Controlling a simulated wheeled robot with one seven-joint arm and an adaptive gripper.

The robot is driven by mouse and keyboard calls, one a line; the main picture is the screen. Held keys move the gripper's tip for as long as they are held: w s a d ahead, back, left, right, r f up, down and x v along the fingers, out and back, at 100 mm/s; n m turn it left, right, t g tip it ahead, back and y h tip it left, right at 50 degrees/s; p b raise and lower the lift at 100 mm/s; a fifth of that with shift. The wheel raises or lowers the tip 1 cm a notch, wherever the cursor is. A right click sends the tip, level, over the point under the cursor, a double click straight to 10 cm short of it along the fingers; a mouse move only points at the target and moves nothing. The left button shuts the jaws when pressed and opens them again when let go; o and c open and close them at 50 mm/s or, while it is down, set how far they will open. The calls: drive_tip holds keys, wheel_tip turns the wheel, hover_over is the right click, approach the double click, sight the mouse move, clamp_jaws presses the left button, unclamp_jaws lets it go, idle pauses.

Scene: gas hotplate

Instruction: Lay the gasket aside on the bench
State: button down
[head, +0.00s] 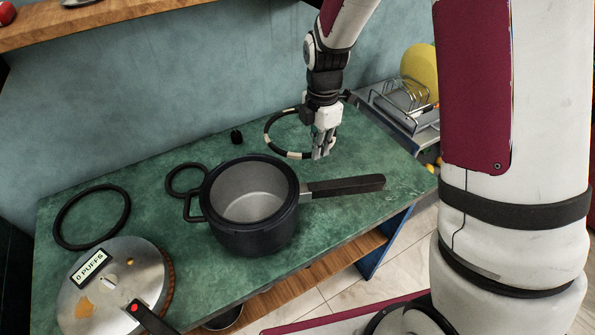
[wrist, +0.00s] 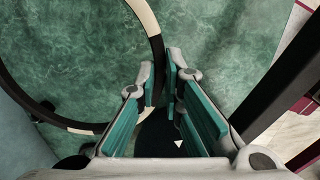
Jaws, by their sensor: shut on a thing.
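My gripper (head: 322,153) is shut on the rim of a black ring gasket with cream bands (head: 294,155). The ring is behind the pot and over the back right part of the green bench (head: 350,205). In the wrist view the gasket (wrist: 146,18) runs between the fingertips (wrist: 160,82) and curves out to the left. Whether it touches the bench top I cannot tell. Part of the ring is hidden behind the gripper.
A dark pot (head: 252,235) stands mid-bench, its long handle (head: 345,186) pointing right. A lid (head: 115,285) lies front left. A plain large black ring (head: 60,218), a smaller ring (head: 170,182) and a black knob (head: 236,137) lie behind. A dish rack (head: 405,100) stands beyond the right end.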

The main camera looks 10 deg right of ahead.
sight(316, 177)
wheel_tip(316, 177, down, 8)
drive_tip(key=shift+f, duration=0.15)
idle(0.3)
drive_tip(key=shift+f, duration=0.15)
drive_tip(key=c, duration=1.7)
unclamp_jaws()
